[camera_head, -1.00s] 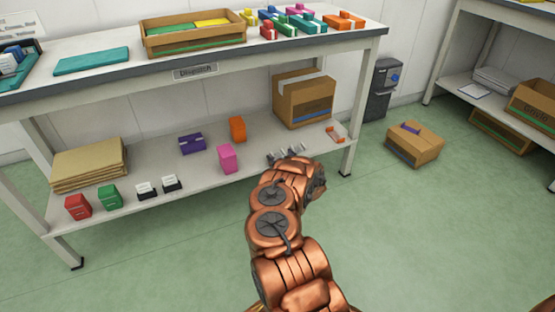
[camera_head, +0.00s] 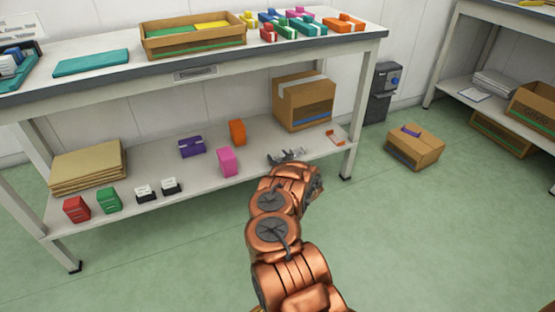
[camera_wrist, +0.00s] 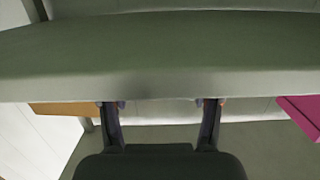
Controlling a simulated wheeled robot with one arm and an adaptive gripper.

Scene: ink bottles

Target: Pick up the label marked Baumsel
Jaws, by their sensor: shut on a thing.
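My gripper (camera_head: 287,156) is over the front part of the lower shelf (camera_head: 255,180), to the right of a pink box (camera_head: 227,161). In the wrist view, its two fingers (camera_wrist: 161,106) stand apart, with their tips against the edge of a wide grey-green band (camera_wrist: 160,60). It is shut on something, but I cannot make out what. No label marked Baumsel can be read in either view. Small black-and-white items (camera_head: 145,194) stand at the shelf's front left, and a small orange-and-pale item (camera_head: 336,138) lies at its right end; their markings are too small to read.
On the lower shelf are brown envelopes (camera_head: 88,165), red (camera_head: 76,209) and green (camera_head: 109,200) boxes, a purple box (camera_head: 192,147), an orange box (camera_head: 237,132) and a cardboard carton (camera_head: 303,101). Another carton (camera_head: 415,150) stands on the floor. The floor at right front is clear.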

